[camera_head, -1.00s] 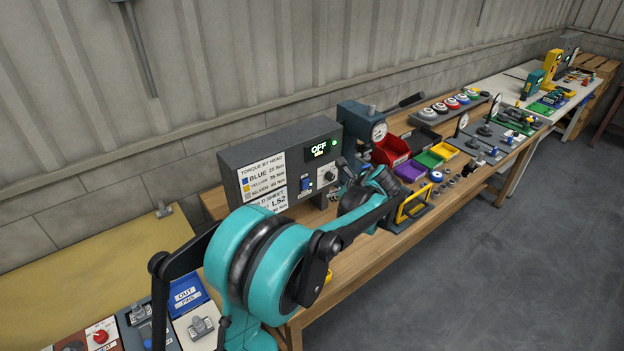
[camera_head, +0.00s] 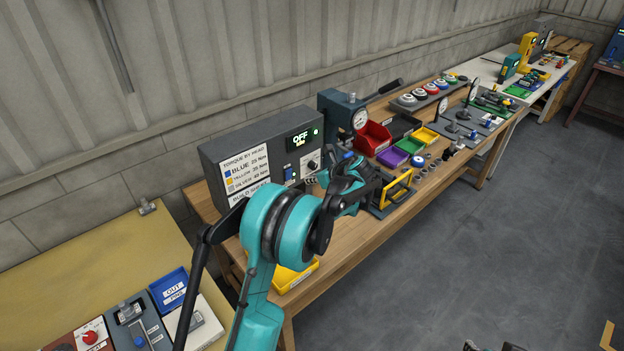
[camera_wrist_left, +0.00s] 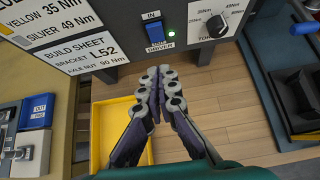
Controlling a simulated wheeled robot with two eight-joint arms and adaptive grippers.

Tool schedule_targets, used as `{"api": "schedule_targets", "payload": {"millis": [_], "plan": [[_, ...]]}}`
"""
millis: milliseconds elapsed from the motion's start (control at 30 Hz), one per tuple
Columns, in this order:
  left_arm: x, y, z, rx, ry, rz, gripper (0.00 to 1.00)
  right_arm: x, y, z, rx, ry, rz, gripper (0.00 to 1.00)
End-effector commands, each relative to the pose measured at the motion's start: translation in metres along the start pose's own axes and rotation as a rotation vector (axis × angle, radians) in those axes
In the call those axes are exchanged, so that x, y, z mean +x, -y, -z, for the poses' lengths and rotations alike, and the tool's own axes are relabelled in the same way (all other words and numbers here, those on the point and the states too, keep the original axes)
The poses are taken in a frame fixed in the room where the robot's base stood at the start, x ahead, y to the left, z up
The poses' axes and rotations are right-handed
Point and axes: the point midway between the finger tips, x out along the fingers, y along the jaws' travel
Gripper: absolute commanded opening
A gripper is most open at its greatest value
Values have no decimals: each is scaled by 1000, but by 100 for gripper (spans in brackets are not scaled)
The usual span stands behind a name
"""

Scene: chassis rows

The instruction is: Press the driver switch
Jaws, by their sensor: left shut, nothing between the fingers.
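The driver switch (camera_head: 288,173) is a blue rocker on the front of the grey controller box (camera_head: 222,150). In the left wrist view the switch (camera_wrist_left: 154,31) has the labels "IN" and "DRIVER" and a green light beside it. The display (camera_head: 301,138) reads OFF. My left gripper (camera_head: 314,181) is in front of the box, partly hidden by its own wrist. In the left wrist view its fingers (camera_wrist_left: 158,80) are shut together and empty. Their tips show just below the switch, apart from it in the picture; the depth gap is hard to tell.
A black knob (camera_wrist_left: 217,25) is right of the switch. A press (camera_head: 340,112), a red bin (camera_head: 374,138) and a yellow-framed fixture (camera_head: 396,190) stand to the right. Bare bench top shows below the box.

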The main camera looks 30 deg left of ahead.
Motion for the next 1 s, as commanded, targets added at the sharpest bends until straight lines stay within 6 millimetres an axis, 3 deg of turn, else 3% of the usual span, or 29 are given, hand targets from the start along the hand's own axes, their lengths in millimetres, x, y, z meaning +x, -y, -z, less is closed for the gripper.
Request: {"api": "schedule_targets", "payload": {"millis": [200, 400, 600, 1000], "plan": [[51, -1, 1, -3, 0, -3, 0, 8, 0, -6, 0, 0, 0, 39], [77, -1, -15, -2, 0, -2, 0, 11, 0, -8, 0, 0, 0, 39], [88, 0, -27, -1, 0, 0, 0, 12, 0, -8, 0, 0, 0, 39], [90, 0, -30, -1, 0, 0, 0, 12, 0, -8, 0, 0, 0, 39]]}}
